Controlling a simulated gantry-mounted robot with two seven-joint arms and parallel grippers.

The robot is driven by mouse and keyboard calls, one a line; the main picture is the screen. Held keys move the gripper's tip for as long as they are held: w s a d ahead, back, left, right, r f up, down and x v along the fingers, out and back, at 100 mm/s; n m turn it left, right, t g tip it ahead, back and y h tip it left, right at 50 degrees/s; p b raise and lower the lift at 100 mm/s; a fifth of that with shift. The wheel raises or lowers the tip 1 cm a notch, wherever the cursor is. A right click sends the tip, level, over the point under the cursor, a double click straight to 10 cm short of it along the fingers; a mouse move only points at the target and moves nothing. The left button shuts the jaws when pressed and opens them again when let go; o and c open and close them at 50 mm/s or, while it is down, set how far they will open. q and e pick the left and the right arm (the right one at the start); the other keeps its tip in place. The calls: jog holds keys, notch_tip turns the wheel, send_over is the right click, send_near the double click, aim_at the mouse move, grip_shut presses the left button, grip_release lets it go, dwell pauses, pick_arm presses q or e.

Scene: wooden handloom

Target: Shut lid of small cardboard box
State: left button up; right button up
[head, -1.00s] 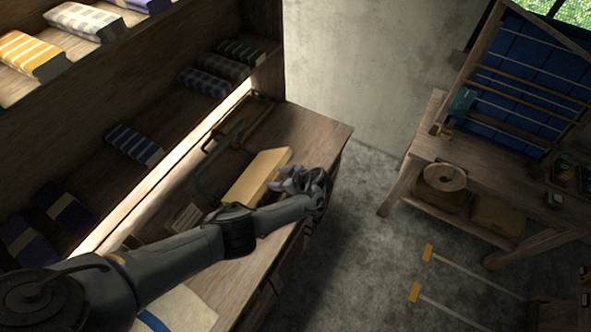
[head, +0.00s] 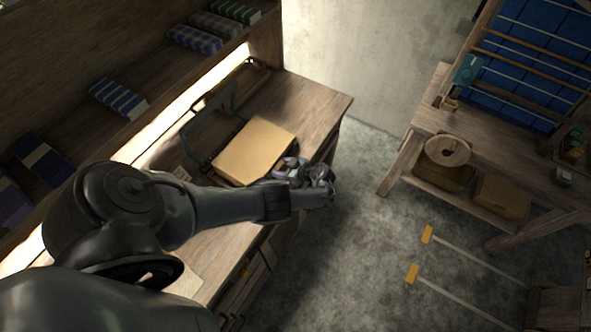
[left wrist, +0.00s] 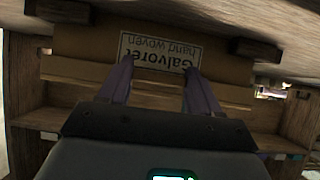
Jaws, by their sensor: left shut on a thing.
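The small cardboard box (head: 252,152) sits on the wooden bench near its right end. In the head view its tan lid shows as a broad, nearly flat panel; whether it is fully down I cannot tell. My left gripper (head: 283,168) is at the box's right side, by the lid's edge. In the left wrist view the box front (left wrist: 85,45) carries an upside-down printed label (left wrist: 152,50). The two purple fingers of my left gripper (left wrist: 157,68) stand apart in front of it, gripping the box, apparently at its lid. The exact contact is hidden. My right gripper is out of view.
A dark metal frame (head: 190,150) stands behind the box on the bench (head: 322,95). Shelves with folded cloth (head: 118,97) line the back left. A second table (head: 433,115) with a loom stands at the right across open floor (head: 340,240).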

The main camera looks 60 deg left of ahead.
pick_arm(q)
jog(key=shift+s+f, duration=0.2)
jog(key=shift+f, duration=0.4)
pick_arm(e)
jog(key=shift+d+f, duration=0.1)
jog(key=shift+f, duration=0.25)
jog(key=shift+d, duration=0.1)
pick_arm(q)
jog(key=o, duration=1.2)
jog(key=shift+d, duration=0.1)
jog(key=o, duration=0.3)
jog(key=shift+s+d+f, duration=0.1)
jog(key=shift+s+f, duration=0.05)
jog(key=shift+s, duration=0.1)
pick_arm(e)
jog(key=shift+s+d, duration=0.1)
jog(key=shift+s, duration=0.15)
pick_arm(q)
jog(key=shift+w+r, duration=0.15)
jog(key=shift+r, duration=0.05)
jog(key=shift+w+d+r, duration=0.2)
jog(key=shift+d+r, duration=0.05)
jog(key=v, duration=0.9)
jog(key=shift+w+d, duration=0.2)
jog(key=shift+d, duration=0.1)
